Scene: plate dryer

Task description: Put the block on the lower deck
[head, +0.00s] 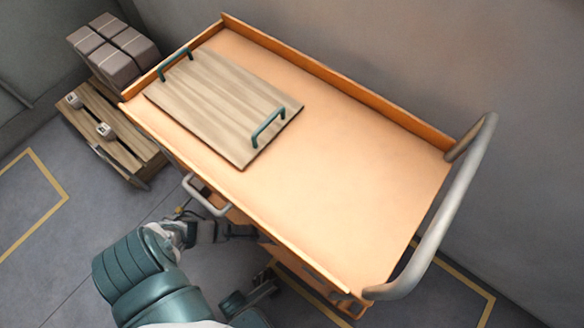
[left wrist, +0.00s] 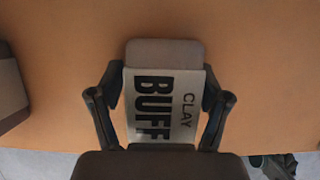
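The block is a grey-brown clay block (left wrist: 165,52) with a pale label reading CLAY BUFF, in the left wrist view. My left gripper (left wrist: 164,85) has a finger against each side of it and appears shut on it. Behind the block is the orange surface of a deck (left wrist: 260,70); I cannot tell whether the block touches it. In the head view my left arm reaches under the near long side of the cart's top deck (head: 350,190). The block and the lower deck are mostly hidden there. My right gripper is not in view.
A wooden board with green handles (head: 215,105) lies on the top deck. A curved grey push handle (head: 450,220) stands at the cart's right end. Another block (left wrist: 10,92) shows at the wrist view's left edge.

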